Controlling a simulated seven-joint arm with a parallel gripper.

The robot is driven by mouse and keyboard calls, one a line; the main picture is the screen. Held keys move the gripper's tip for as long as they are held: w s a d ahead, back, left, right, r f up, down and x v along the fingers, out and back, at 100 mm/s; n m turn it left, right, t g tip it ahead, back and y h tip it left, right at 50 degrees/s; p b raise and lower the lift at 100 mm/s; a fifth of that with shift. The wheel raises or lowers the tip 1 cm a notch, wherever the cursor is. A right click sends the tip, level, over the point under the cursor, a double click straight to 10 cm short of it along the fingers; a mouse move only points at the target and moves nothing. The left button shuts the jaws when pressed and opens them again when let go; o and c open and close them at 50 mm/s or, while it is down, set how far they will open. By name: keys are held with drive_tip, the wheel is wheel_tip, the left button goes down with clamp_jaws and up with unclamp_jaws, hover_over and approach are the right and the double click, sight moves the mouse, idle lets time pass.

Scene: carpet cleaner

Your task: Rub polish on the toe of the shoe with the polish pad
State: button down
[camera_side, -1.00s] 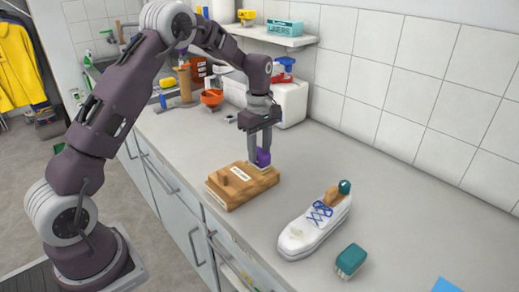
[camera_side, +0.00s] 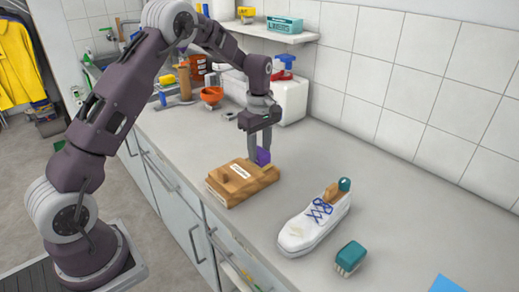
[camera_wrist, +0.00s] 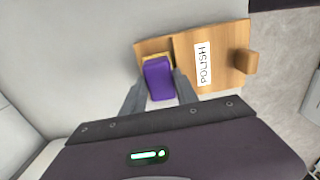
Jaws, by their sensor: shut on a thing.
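My gripper (camera_side: 259,154) points down and is shut on the purple polish pad (camera_side: 263,157). The pad also shows between the fingers in the wrist view (camera_wrist: 159,78). It is at the back end of a wooden polish box (camera_side: 232,190), over a yellowish patch (camera_wrist: 156,56) there. The box carries a white "POLISH" label (camera_wrist: 203,64). I cannot tell whether the pad's underside touches the patch. The white shoe (camera_side: 300,232) stands apart to the right, with blue laces and a wooden piece with a green knob in its opening; its toe points toward the front.
A teal brush (camera_side: 351,256) lies right of the shoe's toe. A blue sheet (camera_side: 447,285) is at the front right edge. A white container (camera_side: 291,101) stands behind my gripper, below a wall shelf (camera_side: 275,34). The counter between box and shoe is clear.

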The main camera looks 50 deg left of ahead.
sight(260, 151)
idle(0.5)
drive_tip(key=shift+r, duration=3.45)
